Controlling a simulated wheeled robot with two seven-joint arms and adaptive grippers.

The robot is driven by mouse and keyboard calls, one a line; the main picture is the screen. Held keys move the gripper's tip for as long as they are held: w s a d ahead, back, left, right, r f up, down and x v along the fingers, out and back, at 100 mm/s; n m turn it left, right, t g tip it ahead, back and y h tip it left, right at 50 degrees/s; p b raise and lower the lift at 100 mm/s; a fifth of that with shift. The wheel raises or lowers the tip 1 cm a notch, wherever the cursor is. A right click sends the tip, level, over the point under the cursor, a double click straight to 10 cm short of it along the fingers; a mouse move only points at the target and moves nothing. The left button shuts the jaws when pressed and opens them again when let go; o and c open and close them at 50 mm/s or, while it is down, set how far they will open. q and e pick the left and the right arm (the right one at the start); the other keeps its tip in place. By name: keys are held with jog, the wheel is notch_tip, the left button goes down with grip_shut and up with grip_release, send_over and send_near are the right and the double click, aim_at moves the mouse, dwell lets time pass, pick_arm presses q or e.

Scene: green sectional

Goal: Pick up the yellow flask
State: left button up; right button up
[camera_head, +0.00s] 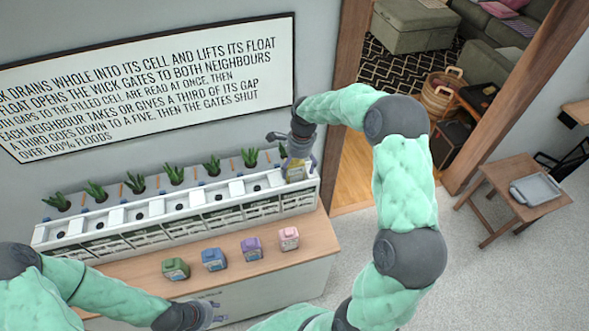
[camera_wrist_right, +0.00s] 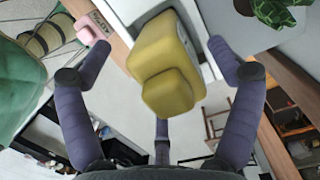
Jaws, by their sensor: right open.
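The yellow flask (camera_head: 297,175) stands at the right end of the white planter unit, partly hidden by my right gripper (camera_head: 296,155). In the right wrist view the yellow flask (camera_wrist_right: 167,50) is large, blocky and stepped. There the right gripper (camera_wrist_right: 158,46) is open, with its fingers spread on both sides of the flask and a gap on each side. A third finger shows below it. My left gripper (camera_head: 207,314) is low at the bottom of the head view, before the counter front; its finger opening is unclear.
The white planter unit (camera_head: 150,235) has several cells and green plants behind. Green (camera_head: 175,268), blue (camera_head: 214,259), purple (camera_head: 251,248) and pink (camera_head: 289,238) flasks stand in front on the wooden counter (camera_head: 310,238). A small table (camera_head: 510,190) stands at right.

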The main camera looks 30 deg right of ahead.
jog(key=shift+f, duration=0.8)
jog(key=c, duration=1.6)
jog(key=shift+r, duration=0.2)
